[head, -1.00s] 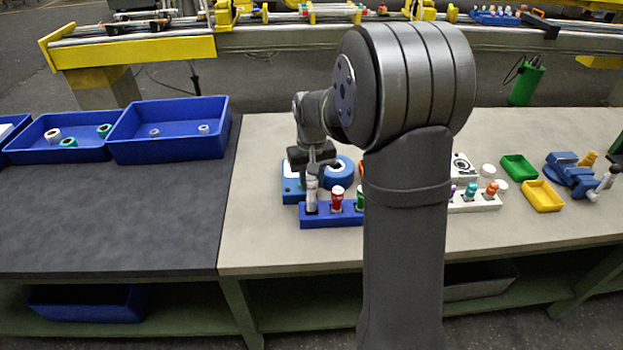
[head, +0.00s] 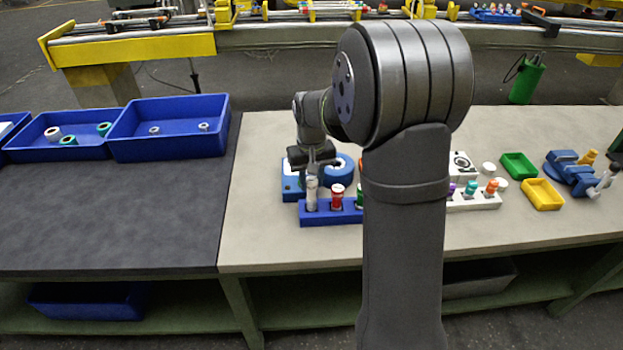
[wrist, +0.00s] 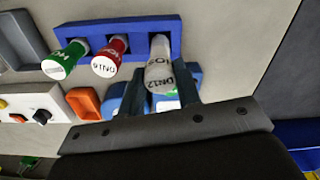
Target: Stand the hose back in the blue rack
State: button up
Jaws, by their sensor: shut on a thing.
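The grey-white hose (head: 311,196) stands about upright at the left end of the blue rack (head: 331,219). A red hose (head: 337,196) and a green hose (wrist: 63,60) stand in neighbouring openings.
A blue device with a round blue part (head: 339,172) lies right behind the rack. A white rack (head: 474,202) with coloured pieces, a green tray (head: 519,166) and a yellow tray (head: 542,195) are to the right. The table left of the rack is clear.

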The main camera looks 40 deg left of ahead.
aim_at(312, 189)
jog(key=shift+f, duration=0.2)
jog(key=shift+f, duration=1.5)
jog(key=o, duration=1.1)
jog(key=shift+c, duration=0.2)
jog(key=shift+r, duration=3.5)
